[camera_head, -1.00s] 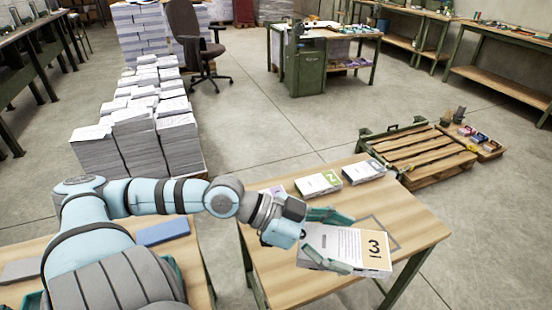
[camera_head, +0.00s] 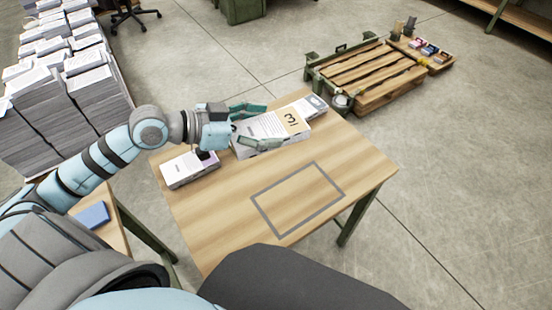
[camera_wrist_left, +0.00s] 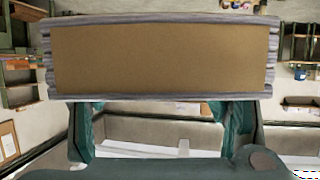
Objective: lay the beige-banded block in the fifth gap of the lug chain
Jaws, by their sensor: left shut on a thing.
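The beige-banded block (camera_head: 270,130) is a pale paper stack with a beige end band marked 3. My left gripper (camera_head: 256,126) is shut on it, with teal fingers at its sides. It is at the back of the wooden table; I cannot tell whether it touches the table or the blocks behind. I cannot make out the lug chain in these frames. My right gripper is not in view.
A purple-marked block (camera_head: 188,170) lies left on the table (camera_head: 215,225); a grey-banded one (camera_head: 312,104) is at the back, partly hidden. A grey outlined rectangle (camera_head: 298,198) is bare. A slatted wooden pallet (camera_head: 372,75) and paper stacks (camera_head: 62,125) stand beyond.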

